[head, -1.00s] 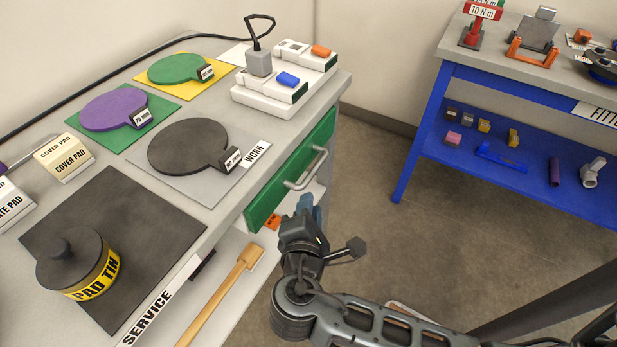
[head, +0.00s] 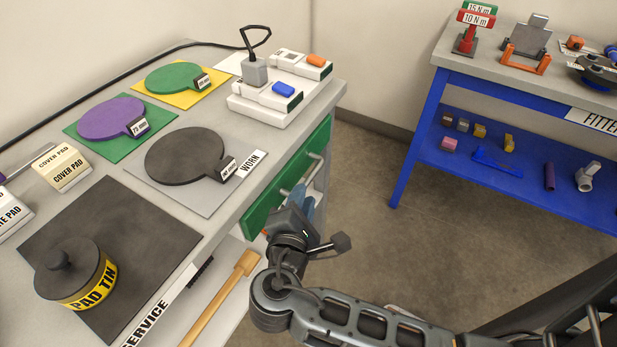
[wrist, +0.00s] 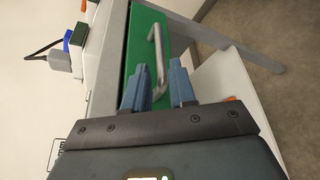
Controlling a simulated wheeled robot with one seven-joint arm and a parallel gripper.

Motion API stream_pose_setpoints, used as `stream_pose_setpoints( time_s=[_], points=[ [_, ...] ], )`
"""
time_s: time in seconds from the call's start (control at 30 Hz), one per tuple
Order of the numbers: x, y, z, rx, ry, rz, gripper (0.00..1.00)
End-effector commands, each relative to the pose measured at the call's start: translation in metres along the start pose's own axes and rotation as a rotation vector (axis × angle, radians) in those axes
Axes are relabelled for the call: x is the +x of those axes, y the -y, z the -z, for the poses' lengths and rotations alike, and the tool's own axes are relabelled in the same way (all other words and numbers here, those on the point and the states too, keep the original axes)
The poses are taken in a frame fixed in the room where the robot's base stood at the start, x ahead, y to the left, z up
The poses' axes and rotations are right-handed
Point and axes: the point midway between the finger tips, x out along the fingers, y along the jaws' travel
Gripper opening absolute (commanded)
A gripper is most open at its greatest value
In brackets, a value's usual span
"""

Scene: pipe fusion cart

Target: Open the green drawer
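The green drawer (head: 262,214) is in the side of the grey workbench, and its front looks closed, flush with the bench. Its silver bar handle (head: 317,163) is partly hidden by my gripper in the head view. In the wrist view, the green front (wrist: 139,50) and the handle (wrist: 158,62) show clearly. My gripper (wrist: 158,88) is open, its two blue fingers apart. The near end of the handle lies between the fingertips in that view. I cannot tell whether either finger touches it. In the head view the gripper (head: 306,203) is right at the drawer front.
The bench top carries a pad tin (head: 75,272), a dark worn pad (head: 183,156), purple and green pads and a white unit. A wooden handle (head: 222,298) lies on the shelf below. A blue table (head: 430,125) stands at right, with clear floor between.

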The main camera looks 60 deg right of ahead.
Motion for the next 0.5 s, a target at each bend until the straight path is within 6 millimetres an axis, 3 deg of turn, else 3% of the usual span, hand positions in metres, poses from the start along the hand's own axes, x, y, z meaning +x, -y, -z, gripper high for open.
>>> stream_pose_setpoints(
  time_s=[0.3, 0.5],
  points=[
    [0.048, 0.0, -0.001, 0.001, 0.002, 0.002, 0.25],
    [0.065, 0.0, 0.0, 0.001, 0.0, 0.001, 0.25]
  ],
)
